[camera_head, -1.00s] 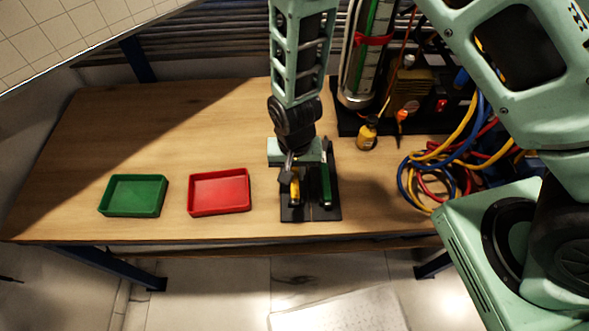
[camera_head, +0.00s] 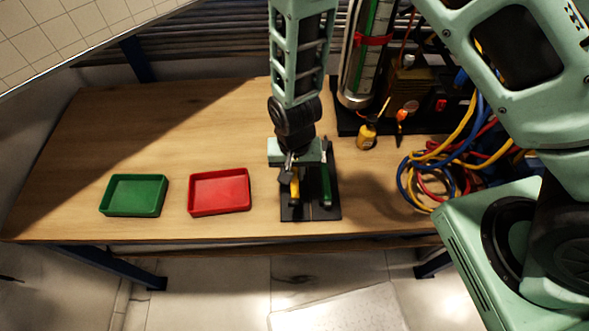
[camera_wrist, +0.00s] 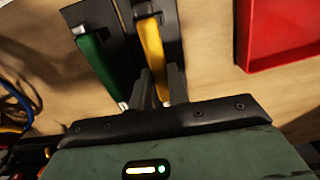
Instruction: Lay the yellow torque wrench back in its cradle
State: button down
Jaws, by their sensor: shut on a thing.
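The yellow torque wrench (camera_head: 294,190) is over the left side of the black cradle (camera_head: 310,214), with its handle toward the table's front edge. My gripper (camera_wrist: 161,84) is shut on the yellow wrench, which also shows in the wrist view (camera_wrist: 152,52). There its handle runs along one black strip of the cradle (camera_wrist: 172,30). I cannot tell whether the wrench rests on the cradle or hangs just above it. A green-handled tool (camera_head: 326,188) lies beside it on the cradle's right side. My wrist hides the back of the cradle.
A red tray (camera_head: 219,207) and a green tray (camera_head: 134,211) stand to the left. Bare wood lies between the cradle and the red tray.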

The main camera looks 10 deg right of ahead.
jog(key=shift+f+b, duration=0.5)
jog(key=shift+f, duration=0.25)
jog(key=c, duration=1.3)
grip_release()
jog(key=shift+o, duration=0.2)
jog(key=shift+r, duration=0.1)
notch_tip(320, 180, up, 17)
jog(key=b, duration=0.1)
jog(key=shift+r, duration=0.1)
jog(key=s+d+r+n+y, duration=0.1)
jog(key=s+r+n, duration=0.4)
jog(key=s, duration=0.3)
jog(key=shift+s+d+r, duration=0.15)
jog(key=shift+r, duration=0.55)
jog(key=s+d+r+n, duration=0.1)
jog(key=s, duration=0.1)
jog(key=s+d+n, duration=0.1)
jog(key=s+n, duration=0.1)
jog(key=s+d+r+n, duration=0.1)
jog(key=s+n, duration=0.1)
jog(key=shift+s+d+r, duration=0.15)
jog(key=shift+s+r, duration=0.15)
jog(key=shift+c, duration=0.3)
